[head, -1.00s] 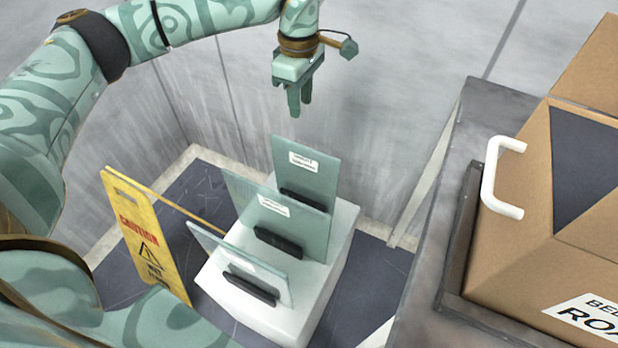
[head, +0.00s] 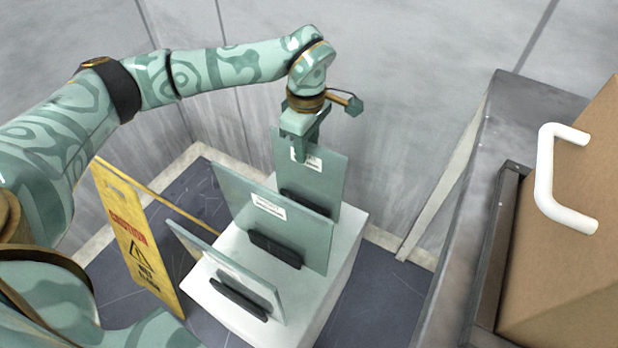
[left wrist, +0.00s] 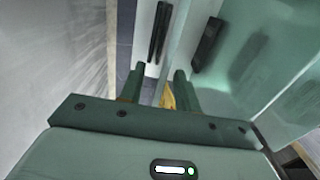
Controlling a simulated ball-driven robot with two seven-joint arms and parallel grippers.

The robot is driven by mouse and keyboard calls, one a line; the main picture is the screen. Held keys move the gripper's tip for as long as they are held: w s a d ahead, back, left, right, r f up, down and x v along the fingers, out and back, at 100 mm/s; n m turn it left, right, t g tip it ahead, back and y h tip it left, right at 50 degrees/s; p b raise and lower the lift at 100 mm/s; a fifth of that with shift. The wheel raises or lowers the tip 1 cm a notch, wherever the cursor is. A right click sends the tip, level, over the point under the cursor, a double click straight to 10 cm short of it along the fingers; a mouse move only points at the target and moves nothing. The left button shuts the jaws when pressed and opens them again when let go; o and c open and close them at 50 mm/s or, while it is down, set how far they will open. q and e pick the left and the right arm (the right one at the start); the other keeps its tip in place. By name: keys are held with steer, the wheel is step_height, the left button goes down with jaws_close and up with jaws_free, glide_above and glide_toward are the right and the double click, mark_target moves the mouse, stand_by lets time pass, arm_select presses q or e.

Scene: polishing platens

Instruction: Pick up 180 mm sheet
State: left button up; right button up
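Three greenish glass sheets stand upright, slightly tilted, in black holders on a white block: a rear sheet (head: 318,180), a middle sheet (head: 285,229) and a front sheet (head: 235,272). Each of the rear and middle sheets bears a white label, too small to read, so I cannot tell which is 180 mm. My left gripper (head: 309,150) points down at the rear sheet's top edge, overlapping its label. In the left wrist view its fingers (left wrist: 159,78) are apart, with a sheet seen nearly edge-on between or just beyond them; contact is unclear. My right gripper is out of view.
The white block (head: 341,262) stands on a dark floor mat near grey walls. A yellow caution sign (head: 140,245) stands left of the sheets. A metal-edged bench (head: 470,190) with a cardboard box (head: 570,250) and a white handle (head: 546,180) is at right.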

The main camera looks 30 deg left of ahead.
arm_select(q)
jaws_close()
steer(key=shift+r, duration=0.1)
stand_by(1.2)
